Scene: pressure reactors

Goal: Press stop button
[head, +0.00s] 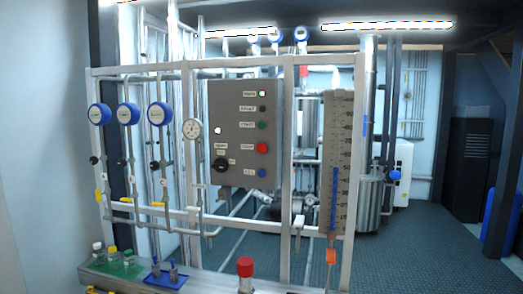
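A grey control box (235,190) is mounted on the white pipe frame near the middle of the head view. A large red button (262,148) sits on the right side of its front, with a small label to its left that is too blurred to read surely. A green button (262,125) is above it and a blue button (262,173) below it. A black rotary knob (222,166) is at the lower left of the box. Nothing covers the red button. Neither of my grippers is in view.
A bench (210,284) runs along the bottom, with a green tray (128,271) of bottles, a blue tray (162,281) and a red-capped item (245,267). Gauges (157,114) are on the left of the frame (285,215). A tall scale board (337,120) stands right of the box.

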